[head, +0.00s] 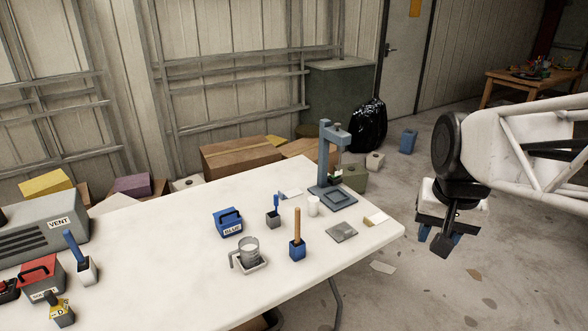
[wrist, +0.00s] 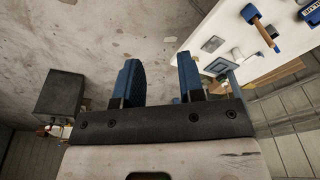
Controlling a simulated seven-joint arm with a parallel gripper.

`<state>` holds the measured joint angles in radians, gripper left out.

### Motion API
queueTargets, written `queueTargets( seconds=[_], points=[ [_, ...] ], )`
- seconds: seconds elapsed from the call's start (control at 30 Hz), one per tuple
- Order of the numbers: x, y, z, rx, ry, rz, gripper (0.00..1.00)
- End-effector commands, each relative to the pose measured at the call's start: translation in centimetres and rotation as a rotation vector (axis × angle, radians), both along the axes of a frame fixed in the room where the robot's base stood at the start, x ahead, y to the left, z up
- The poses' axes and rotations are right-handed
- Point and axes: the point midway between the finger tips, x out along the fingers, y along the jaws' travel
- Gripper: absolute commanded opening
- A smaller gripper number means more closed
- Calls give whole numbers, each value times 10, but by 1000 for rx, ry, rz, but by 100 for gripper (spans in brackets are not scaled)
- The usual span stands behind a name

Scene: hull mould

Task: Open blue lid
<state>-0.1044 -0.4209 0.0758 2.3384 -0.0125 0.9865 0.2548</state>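Part of a blue labelled thing, probably this box, shows at the top right corner of the wrist view (wrist: 308,9). My gripper (head: 441,239) hangs off the table's right side, over the floor, well apart from the box. In the wrist view its two blue fingers (wrist: 159,62) are spread with nothing between them.
A blue-grey press (head: 333,170) stands behind right. A red-lidded box (head: 39,277) and grey vent unit (head: 40,235) are left.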

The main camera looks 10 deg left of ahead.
Motion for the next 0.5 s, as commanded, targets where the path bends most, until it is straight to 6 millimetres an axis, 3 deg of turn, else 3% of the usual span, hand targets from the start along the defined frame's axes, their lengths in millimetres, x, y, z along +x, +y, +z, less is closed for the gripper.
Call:
queueTargets(
  seconds=[0.5],
  points=[
    [112, 70, 11, 16, 70, -116, 36]
  ],
)
